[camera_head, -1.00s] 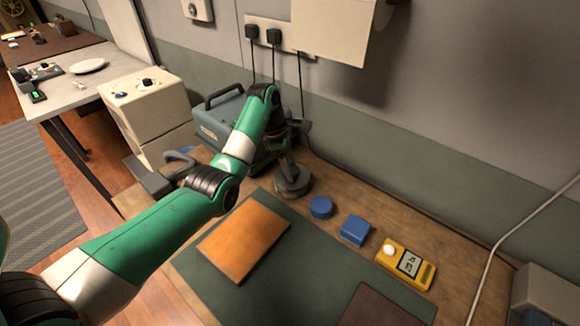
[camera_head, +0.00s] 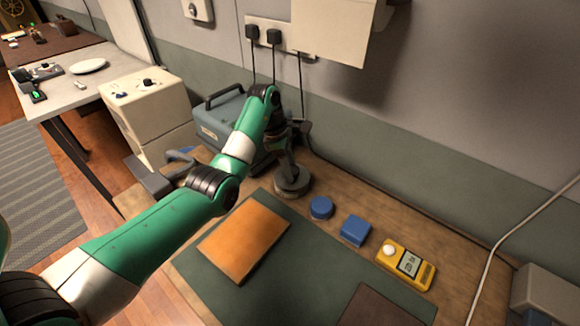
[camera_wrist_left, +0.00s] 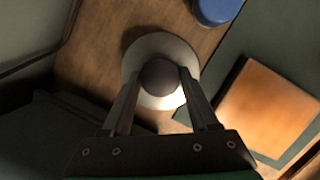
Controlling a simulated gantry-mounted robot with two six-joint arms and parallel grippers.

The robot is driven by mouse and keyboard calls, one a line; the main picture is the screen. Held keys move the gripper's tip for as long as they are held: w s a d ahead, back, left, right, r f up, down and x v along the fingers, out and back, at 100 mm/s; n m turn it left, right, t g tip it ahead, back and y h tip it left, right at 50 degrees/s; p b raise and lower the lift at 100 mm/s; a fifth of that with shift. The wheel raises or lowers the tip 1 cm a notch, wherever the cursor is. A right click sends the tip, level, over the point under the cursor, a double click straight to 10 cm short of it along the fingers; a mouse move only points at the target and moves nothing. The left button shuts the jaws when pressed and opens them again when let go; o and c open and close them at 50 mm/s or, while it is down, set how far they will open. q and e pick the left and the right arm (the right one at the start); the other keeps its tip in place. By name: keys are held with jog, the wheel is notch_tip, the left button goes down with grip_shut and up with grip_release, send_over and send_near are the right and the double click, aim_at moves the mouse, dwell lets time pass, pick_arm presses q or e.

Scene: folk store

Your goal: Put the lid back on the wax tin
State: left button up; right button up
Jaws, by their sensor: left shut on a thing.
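My left gripper (camera_head: 287,166) points down at the back of the wooden bench, with its fingers shut on the dark knob of a round metal lid (camera_head: 293,188). In the left wrist view, the dark knob (camera_wrist_left: 160,75) sits between the fingertips and the pale round lid (camera_wrist_left: 133,65) spreads around it. I cannot tell a separate wax tin from the lid; whatever is under the lid is hidden, and I cannot tell whether it is seated. My right gripper is not in view.
A blue round tin (camera_head: 321,207), a blue block (camera_head: 355,230) and a yellow meter (camera_head: 405,264) stand to the right. An orange board (camera_head: 243,243) lies on a green mat (camera_head: 313,270) in front. A grey-blue case (camera_head: 215,122) stands behind my arm at left.

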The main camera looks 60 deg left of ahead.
pick_arm(q)
jog(key=shift+f, duration=0.15)
dwell(0.7)
jog(key=o, duration=1.4)
jog(key=shift+o, duration=0.5)
notch_tip(320, 180, up, 7)
jog(key=p, duration=0.7)
jog(key=shift+c, duration=0.2)
